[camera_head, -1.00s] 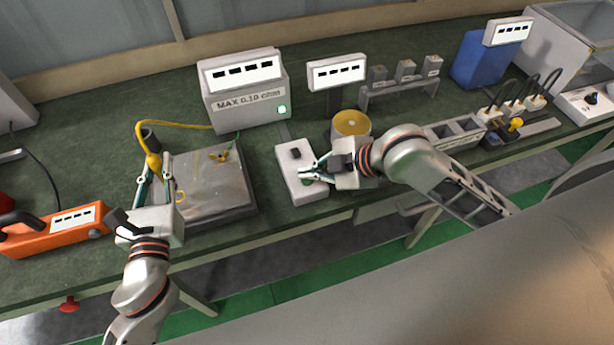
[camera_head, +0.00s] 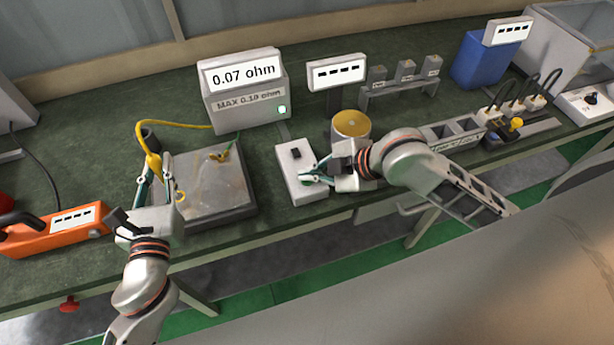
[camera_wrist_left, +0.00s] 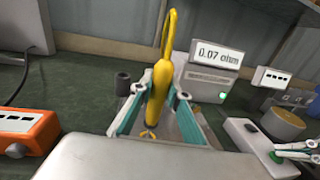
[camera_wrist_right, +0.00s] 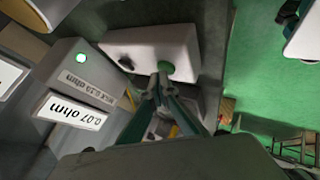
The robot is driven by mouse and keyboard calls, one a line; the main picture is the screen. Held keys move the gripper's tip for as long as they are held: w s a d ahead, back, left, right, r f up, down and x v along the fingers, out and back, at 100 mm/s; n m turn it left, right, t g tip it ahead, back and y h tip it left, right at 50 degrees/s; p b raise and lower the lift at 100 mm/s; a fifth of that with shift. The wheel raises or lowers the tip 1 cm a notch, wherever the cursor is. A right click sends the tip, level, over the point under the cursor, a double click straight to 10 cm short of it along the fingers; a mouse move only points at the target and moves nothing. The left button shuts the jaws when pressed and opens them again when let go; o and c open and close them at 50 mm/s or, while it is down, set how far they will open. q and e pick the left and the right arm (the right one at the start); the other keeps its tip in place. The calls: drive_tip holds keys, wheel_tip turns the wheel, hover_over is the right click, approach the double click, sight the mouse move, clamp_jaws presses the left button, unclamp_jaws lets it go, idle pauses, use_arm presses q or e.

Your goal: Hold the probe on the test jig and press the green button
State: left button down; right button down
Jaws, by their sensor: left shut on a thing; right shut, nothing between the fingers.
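My left gripper (camera_head: 158,172) is shut on the yellow probe (camera_wrist_left: 158,90), which points down with its cable looping up. The probe's lower end is at a small brass ring at the left edge of the grey metal test jig plate (camera_head: 222,190); exact contact is hard to see. The meter (camera_head: 245,105) reads 0.07 ohm, with a lit green lamp. My right gripper (camera_head: 304,177) is shut and empty, its fingertips low over the white button box (camera_head: 290,160). In the right wrist view the fingertips overlap the green button (camera_wrist_right: 174,67), partly hiding it; I cannot tell whether it is pressed.
An orange unit (camera_head: 60,232) stands left of my left gripper. A brass-topped cylinder (camera_head: 350,124) and a display on a post (camera_head: 337,72) stand behind my right gripper. A yellow clip (camera_head: 222,153) sits on the plate's far side. The bench front edge runs below both arms.

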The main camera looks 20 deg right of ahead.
sight(152, 157)
use_arm(q)
drive_tip(key=shift+f, duration=0.25)
use_arm(e)
drive_tip(key=shift+r, duration=0.8)
drive_tip(key=shift+r, duration=0.1)
drive_tip(key=shift+r, duration=2.4)
use_arm(q)
drive_tip(key=shift+r, duration=0.2)
drive_tip(key=shift+r, duration=3.55)
